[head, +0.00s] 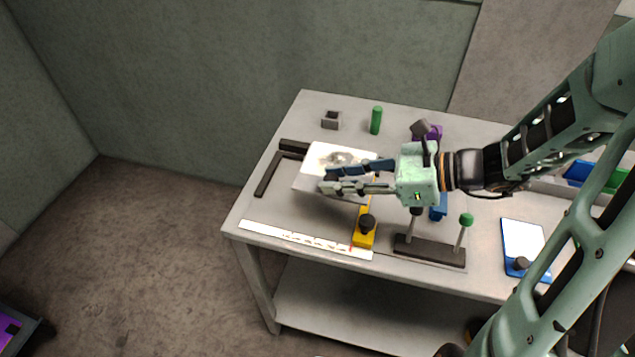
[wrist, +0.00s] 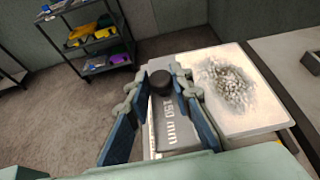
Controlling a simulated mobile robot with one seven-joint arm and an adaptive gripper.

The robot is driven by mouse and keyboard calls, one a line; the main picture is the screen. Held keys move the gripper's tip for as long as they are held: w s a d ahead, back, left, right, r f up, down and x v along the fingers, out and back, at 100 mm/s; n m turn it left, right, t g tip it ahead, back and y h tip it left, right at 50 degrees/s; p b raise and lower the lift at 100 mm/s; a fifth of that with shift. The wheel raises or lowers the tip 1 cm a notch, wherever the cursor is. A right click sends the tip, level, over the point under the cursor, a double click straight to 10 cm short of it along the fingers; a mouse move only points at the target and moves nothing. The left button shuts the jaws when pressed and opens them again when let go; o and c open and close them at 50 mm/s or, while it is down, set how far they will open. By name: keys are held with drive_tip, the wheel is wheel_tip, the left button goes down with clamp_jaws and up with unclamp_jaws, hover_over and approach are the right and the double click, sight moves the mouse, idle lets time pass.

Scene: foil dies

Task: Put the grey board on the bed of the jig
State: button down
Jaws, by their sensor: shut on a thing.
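A grey board (wrist: 176,135) marked "150 mm" shows between my fingers in the wrist view. A black knob (wrist: 160,83) stands between the fingertips. My gripper (head: 325,178) is shut on the grey board, seemingly by its knob. The fingers hide much of the board in the head view. Beside it, toward the back of the table, is a white plate (head: 318,156) with a grey speckled patch, also clear in the wrist view (wrist: 268,112). A black L-shaped fence (head: 268,178) lies left of the plate. I cannot tell whether the board touches the surface below.
A yellow bar (head: 364,238) with a black knob lies in front. A white strip (head: 290,236) runs along the front edge. A dark stand (head: 430,250) with posts is to the right. A green cylinder (head: 376,120) and a grey block (head: 331,120) stand behind.

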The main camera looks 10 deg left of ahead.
sight(313, 172)
drive_tip(key=w, duration=0.1)
drive_tip(key=w+a+f, duration=0.2)
drive_tip(key=shift+w+a, duration=0.2)
drive_tip(key=shift+w, duration=0.1)
drive_tip(key=w+f, duration=0.1)
drive_tip(key=f, duration=0.1)
drive_tip(key=w+a+f, duration=0.1)
drive_tip(key=w+a+f+b, duration=0.1)
drive_tip(key=w+f, duration=0.1)
drive_tip(key=shift+a+f, duration=0.15)
drive_tip(key=shift+f, duration=1.75)
drive_tip(key=c, duration=1.7)
unclamp_jaws()
drive_tip(key=v, duration=1.2)
drive_tip(key=shift+r, duration=0.1)
